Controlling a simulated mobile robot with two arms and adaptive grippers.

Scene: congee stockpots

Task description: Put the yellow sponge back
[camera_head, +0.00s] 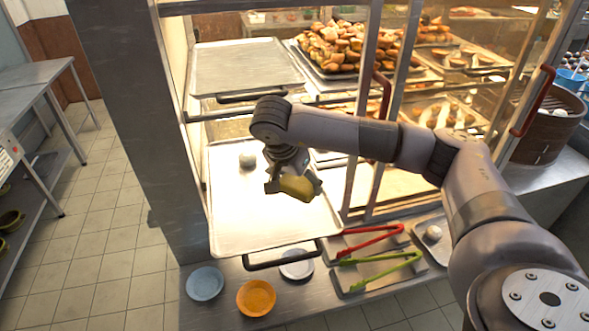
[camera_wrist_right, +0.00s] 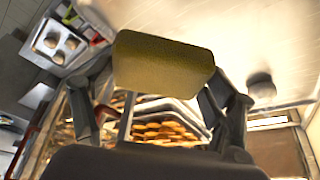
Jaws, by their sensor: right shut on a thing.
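The yellow sponge (camera_head: 297,188) is between the fingers of my right gripper (camera_head: 292,189), which is shut on it. In the right wrist view the sponge (camera_wrist_right: 164,63) looks olive-yellow and block-shaped, with the fingers at either side. It is over the pulled-out metal tray (camera_head: 235,215) in the glass display cabinet; the height above the tray is hard to tell. A small pale round item (camera_head: 247,160) lies on that tray, left of the gripper. My left gripper is not in view.
The cabinet's upper shelf has an empty tray (camera_head: 245,68) and trays of pastries (camera_head: 345,45). On the front counter are a blue plate (camera_head: 205,284), an orange plate (camera_head: 256,298), red tongs (camera_head: 368,240) and green tongs (camera_head: 385,270). A steamer (camera_head: 548,125) stands at right.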

